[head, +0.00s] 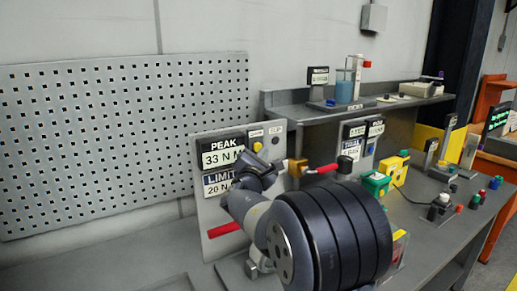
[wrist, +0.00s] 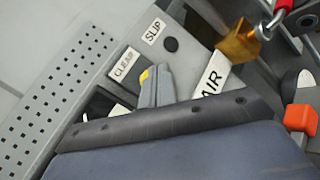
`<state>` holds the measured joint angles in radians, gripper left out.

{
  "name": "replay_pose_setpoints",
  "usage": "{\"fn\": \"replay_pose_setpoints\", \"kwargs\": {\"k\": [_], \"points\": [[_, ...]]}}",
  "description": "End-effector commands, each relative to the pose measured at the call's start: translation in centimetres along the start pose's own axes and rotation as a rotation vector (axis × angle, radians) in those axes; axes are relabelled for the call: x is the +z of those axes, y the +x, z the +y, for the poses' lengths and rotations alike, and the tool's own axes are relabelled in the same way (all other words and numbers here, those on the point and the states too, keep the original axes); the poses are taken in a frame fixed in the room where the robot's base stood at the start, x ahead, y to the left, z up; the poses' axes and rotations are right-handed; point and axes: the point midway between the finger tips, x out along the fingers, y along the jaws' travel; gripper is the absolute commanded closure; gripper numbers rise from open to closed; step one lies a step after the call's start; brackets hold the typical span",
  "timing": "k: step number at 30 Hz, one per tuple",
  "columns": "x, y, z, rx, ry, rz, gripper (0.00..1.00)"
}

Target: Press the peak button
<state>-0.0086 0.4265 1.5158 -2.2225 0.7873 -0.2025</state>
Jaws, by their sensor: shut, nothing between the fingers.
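The grey panel (head: 208,240) carries a PEAK display reading 33 N M (head: 221,153) above a LIMIT display. A yellow button (head: 258,147) sits right of the PEAK display, under a small white label. In the wrist view a sliver of the yellow button (wrist: 145,73) shows at my fingertip, below the CLEAR label (wrist: 124,64). My gripper (head: 268,168) is shut and empty in front of the panel, just below the button. Its grey fingertip (wrist: 157,72) covers most of the button in the wrist view. I cannot tell whether they touch.
A dark round lamp (wrist: 170,45) sits under the SLIP label. A brass padlock (head: 297,168) with a red shackle and an AIR label (wrist: 212,80) are close on the right. A red handle (head: 225,230) sticks out low on the panel. A pegboard (head: 120,140) stands left.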

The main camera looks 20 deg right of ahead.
Motion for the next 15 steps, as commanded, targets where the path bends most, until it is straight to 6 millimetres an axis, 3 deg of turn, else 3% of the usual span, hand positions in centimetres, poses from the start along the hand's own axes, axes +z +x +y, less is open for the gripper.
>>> {"fn": "replay_pose_setpoints", "kwargs": {"k": [15], "points": [[-0.43, 0.6, 0.45, 0.0, 0.0, 0.0, 1.0]]}}
